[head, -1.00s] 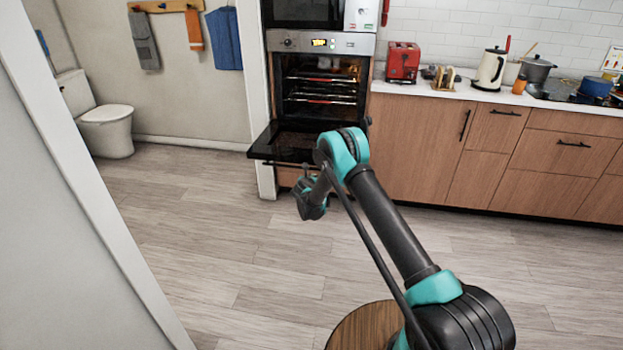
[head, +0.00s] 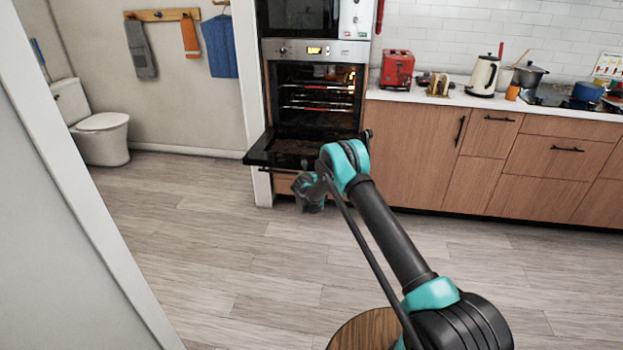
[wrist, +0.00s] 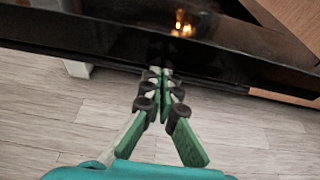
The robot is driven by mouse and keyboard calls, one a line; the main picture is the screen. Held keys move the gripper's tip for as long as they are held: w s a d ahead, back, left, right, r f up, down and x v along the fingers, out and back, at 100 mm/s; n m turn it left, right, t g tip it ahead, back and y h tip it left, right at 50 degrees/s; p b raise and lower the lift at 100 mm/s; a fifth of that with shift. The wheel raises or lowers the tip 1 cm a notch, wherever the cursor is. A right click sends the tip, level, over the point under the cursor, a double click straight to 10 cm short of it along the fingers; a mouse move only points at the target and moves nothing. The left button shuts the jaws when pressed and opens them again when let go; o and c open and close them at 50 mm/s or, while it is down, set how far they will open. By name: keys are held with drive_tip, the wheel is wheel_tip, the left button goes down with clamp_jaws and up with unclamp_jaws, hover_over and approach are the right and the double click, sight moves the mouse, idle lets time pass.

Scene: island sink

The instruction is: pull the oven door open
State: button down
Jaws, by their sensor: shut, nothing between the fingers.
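The oven (head: 314,90) is built into the tall unit at the back, lit inside, with its racks showing. Its black door (head: 268,150) is hinged at the bottom and hangs folded down, close to level. My gripper (wrist: 160,72) is shut and empty. In the wrist view its fingertips meet the dark door edge (wrist: 100,55); I cannot tell whether they touch it. In the head view the gripper (head: 308,190) is just in front of the door, and my arm covers the door's right part.
Wooden cabinets (head: 415,145) with a counter run to the right of the oven, holding a red toaster (head: 396,70) and a kettle (head: 483,75). A white wall edge (head: 75,170) stands close on the left. The floor (head: 220,250) between is clear.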

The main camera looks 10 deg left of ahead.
sight(312, 160)
wheel_tip(312, 160, up, 8)
drive_tip(key=w, duration=0.1)
drive_tip(key=shift+r, duration=0.15)
idle(0.5)
